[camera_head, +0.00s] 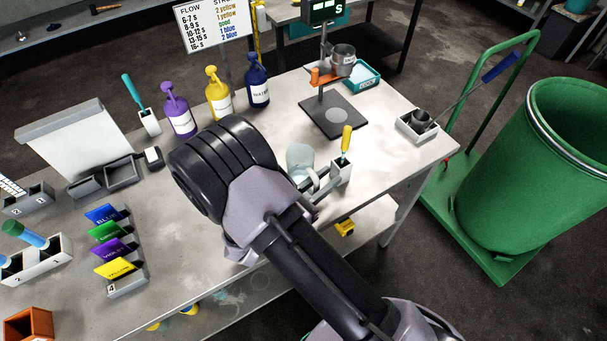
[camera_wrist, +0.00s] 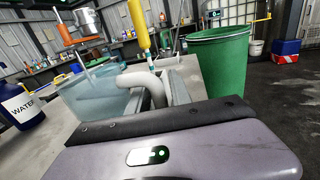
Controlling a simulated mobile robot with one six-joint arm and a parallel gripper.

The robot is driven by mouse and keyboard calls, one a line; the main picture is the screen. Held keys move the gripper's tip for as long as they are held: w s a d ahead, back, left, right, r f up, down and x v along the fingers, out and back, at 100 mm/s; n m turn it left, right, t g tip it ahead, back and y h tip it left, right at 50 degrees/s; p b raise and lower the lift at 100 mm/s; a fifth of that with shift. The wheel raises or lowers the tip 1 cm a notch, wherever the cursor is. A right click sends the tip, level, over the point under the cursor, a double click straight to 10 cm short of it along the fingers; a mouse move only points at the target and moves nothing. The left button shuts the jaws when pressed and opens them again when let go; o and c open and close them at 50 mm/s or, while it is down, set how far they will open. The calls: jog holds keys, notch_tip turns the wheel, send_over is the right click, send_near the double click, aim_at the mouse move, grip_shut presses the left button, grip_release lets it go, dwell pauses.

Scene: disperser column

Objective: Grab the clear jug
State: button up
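The clear jug (camera_head: 300,159) stands on the table, right of my arm in the head view. In the wrist view the jug (camera_wrist: 92,97) is a see-through pale blue vessel at left, with its pale curved handle (camera_wrist: 140,79) facing me. My gripper (camera_head: 322,183) is low at the jug's near side, partly hidden by my arm. In the wrist view my gripper (camera_wrist: 158,98) seems open, with the handle between its fingers. Contact with the handle cannot be made out.
Behind are a dark scale plate (camera_head: 335,115) under a stand, and purple (camera_head: 179,112), yellow (camera_head: 218,95) and blue (camera_head: 257,88) bottles. Table right of the holder is clear.

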grip_shut()
dwell(1.4)
